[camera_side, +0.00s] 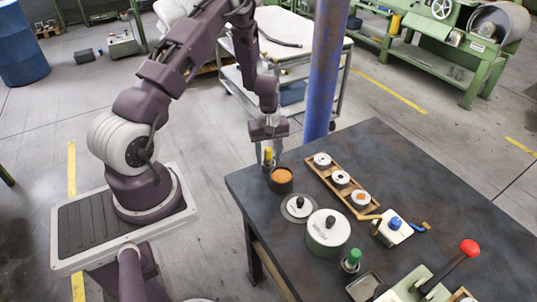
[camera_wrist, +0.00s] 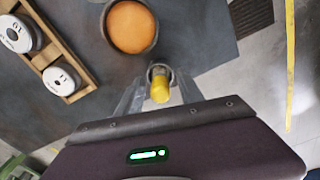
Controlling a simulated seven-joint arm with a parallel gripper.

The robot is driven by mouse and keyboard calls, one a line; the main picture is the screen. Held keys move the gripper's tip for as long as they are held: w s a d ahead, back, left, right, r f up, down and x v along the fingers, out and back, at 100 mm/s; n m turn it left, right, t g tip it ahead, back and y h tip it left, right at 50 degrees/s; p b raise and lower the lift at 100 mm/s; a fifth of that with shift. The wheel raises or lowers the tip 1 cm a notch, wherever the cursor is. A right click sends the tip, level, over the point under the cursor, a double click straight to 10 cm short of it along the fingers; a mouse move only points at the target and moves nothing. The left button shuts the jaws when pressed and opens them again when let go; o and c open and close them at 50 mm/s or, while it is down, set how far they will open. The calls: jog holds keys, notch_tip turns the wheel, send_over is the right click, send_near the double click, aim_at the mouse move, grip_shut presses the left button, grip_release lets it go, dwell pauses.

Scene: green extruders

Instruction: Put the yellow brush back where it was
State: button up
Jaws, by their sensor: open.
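The yellow brush (camera_side: 267,154) stands upright near the table's back left corner. In the wrist view its yellow handle (camera_wrist: 160,87) rises from a small round grey holder (camera_wrist: 160,69). My gripper (camera_side: 271,158) hangs above that corner, pointing down. It is open, and in the wrist view its clear fingers (camera_wrist: 157,95) are on either side of the handle. I cannot tell whether either finger touches it. The brush's lower end is hidden inside the holder.
A dark bowl of orange material (camera_side: 281,178) stands right beside the brush. A wooden rack (camera_side: 325,179) with several white weights, a white pot (camera_side: 328,232), a lid (camera_side: 298,208) and a red-knobbed lever (camera_side: 469,248) are also on the table. A blue post (camera_side: 322,75) rises behind it.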

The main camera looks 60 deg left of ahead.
notch_tip(320, 180, up, 12)
jog(key=shift+f, duration=0.1)
jog(key=s+d+r+m+t, duration=0.1)
jog(key=s+d+r+m, duration=0.15)
jog(key=d+r, duration=0.45)
jog(key=s+d+r+m+t, duration=0.1)
jog(key=d+r+m, duration=0.3)
jog(key=r, duration=0.5)
jog(key=s+d+r+m+t, duration=0.1)
jog(key=s+d+r+m, duration=0.2)
jog(key=s, duration=0.5)
jog(key=s+d+r+m+t, duration=0.2)
jog(key=s+d+r+m, duration=0.2)
jog(key=s, duration=0.5)
jog(key=shift+d+r+m+t, duration=0.2)
jog(key=shift+d+m+t, duration=0.1)
jog(key=shift+d+m, duration=0.6)
